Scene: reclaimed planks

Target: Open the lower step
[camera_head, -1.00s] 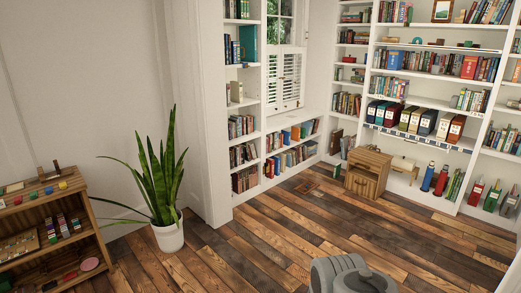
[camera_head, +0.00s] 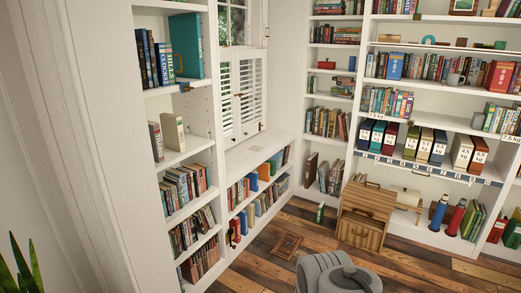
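A small wooden cabinet (camera_head: 364,213) stands on the floor in front of the bookshelves, right of centre. Its lower front (camera_head: 358,233) has a dark handle mark, and that front looks closed, though it is small in the picture. Whether this front is the lower step, I cannot tell. A grey rounded part of my own arm shows at the bottom, in front of the cabinet and apart from it in the picture. My gripper's fingers are not in view.
White bookshelves (camera_head: 441,187) line the back and left walls. A wooden frame (camera_head: 287,246) lies on the floor left of the cabinet. Blue (camera_head: 438,213) and red (camera_head: 456,217) bottles stand to its right. A plant (camera_head: 27,272) edges in at lower left.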

